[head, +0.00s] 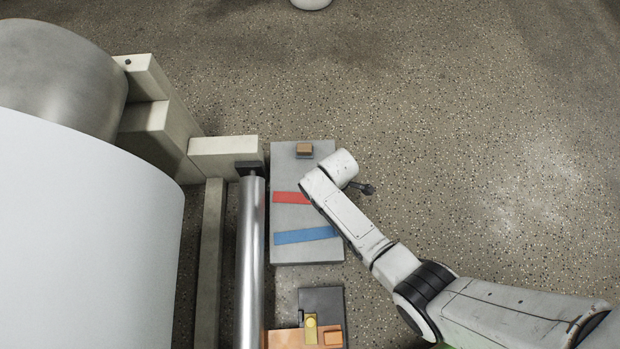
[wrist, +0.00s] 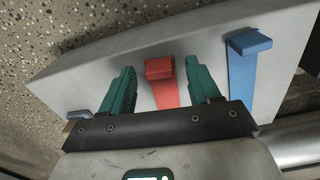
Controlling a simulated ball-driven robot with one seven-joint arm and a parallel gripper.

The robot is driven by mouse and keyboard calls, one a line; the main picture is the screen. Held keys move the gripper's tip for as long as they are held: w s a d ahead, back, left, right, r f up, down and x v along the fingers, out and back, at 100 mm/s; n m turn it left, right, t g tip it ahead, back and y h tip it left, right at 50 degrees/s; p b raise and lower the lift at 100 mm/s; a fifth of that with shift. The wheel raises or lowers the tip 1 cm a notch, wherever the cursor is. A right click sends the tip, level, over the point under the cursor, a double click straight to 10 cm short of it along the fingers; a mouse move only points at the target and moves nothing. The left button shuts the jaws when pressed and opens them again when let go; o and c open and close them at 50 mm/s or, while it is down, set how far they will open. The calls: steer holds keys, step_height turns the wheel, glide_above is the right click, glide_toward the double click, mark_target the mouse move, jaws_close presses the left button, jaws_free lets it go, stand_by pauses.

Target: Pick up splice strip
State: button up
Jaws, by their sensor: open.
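Two strips lie on a grey slab (head: 290,252): a red strip (head: 289,198) and a blue strip (head: 303,236) nearer the bottom of the head view. Either may be the splice strip. In the wrist view each has a raised end tab, the red tab (wrist: 160,68) and the blue tab (wrist: 250,43). My gripper (wrist: 159,70) is open, its green fingers apart on either side of the red strip (wrist: 165,94). Whether they touch it is unclear. The blue strip (wrist: 241,85) lies outside the right finger. In the head view my arm hides the fingers and the red strip's right end.
A brown block (head: 304,149) sits at the slab's far end. A metal roller (head: 250,270) and large white roll (head: 80,220) stand left. A dark plate (head: 321,296) with orange and yellow parts lies below the slab. The speckled floor at right is clear.

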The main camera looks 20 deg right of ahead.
steer(key=shift+f, duration=0.5)
steer(key=shift+r, duration=0.1)
steer(key=shift+c, duration=0.3)
steer(key=c, duration=1)
